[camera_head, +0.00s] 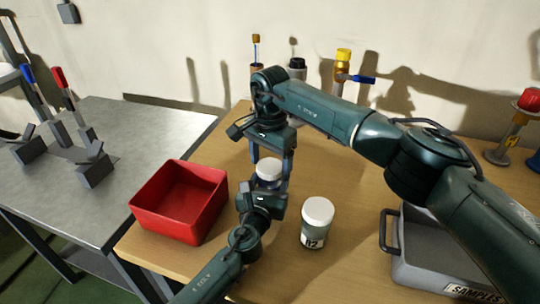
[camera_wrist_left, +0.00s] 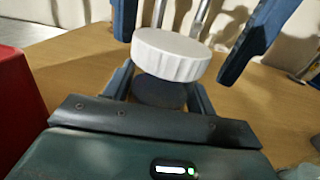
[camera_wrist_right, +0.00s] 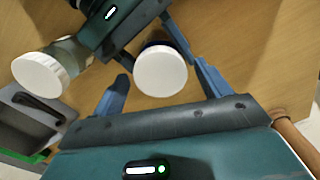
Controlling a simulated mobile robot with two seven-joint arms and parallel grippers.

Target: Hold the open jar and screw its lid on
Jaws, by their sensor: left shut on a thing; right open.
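The jar (camera_wrist_left: 160,93) is a dark round body, largely hidden between the fingers of my left gripper (camera_head: 266,187), which is shut on it above the table. The white ribbed lid (camera_wrist_left: 172,55) is on top of the jar, slightly tilted in the left wrist view; I cannot tell whether it is fully seated. The lid also shows in the head view (camera_head: 269,169) and the right wrist view (camera_wrist_right: 160,71). My right gripper (camera_head: 271,163) points down from above, open, with one finger on each side of the lid and gaps visible between.
A second white-capped jar (camera_head: 314,238) labelled 12 stands just right of my left gripper. A red bin (camera_head: 172,220) is to the left. A grey samples tray (camera_head: 420,274) is at right. Several tool holders line the back; a grey metal table (camera_head: 140,135) adjoins at left.

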